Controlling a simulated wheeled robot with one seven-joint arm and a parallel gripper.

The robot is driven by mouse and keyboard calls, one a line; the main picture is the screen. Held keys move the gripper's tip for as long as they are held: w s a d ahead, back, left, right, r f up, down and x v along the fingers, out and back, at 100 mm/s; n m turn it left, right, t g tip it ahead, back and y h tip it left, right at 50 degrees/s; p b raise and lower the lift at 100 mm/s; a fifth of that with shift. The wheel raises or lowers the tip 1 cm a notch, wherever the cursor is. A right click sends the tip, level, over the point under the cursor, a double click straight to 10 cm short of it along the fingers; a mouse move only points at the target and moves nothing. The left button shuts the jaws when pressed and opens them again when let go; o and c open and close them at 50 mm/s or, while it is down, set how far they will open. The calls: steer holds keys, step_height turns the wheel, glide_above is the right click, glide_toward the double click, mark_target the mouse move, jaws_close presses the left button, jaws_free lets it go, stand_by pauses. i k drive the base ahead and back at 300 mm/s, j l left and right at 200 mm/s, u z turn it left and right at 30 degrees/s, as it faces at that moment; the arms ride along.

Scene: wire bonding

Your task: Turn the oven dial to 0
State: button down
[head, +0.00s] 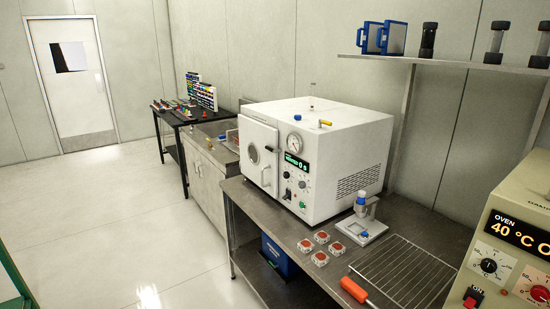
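The cream-coloured oven (520,215) stands at the right edge, cut off by the frame. Its display (520,236) reads "OVEN 40 °C" with a further character cut off. Below it are a black dial (488,266) on a white scale plate and a red dial (540,293) on another plate, partly cut off at the edge. The scale marks are too small to read, so I cannot tell either setting. A red rocker switch (473,297) sits at the lower left of the panel. My gripper is not in view.
A wire rack (405,275) and an orange-handled tool (354,290) lie on the steel bench left of the oven. Several small orange-topped pieces (321,237) and a white microscope-like stand (362,222) are further back. A white chamber machine (315,160) stands behind. Open floor (120,230) lies left.

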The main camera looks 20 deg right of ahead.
mark_target(488, 266)
steer(key=z, duration=3)
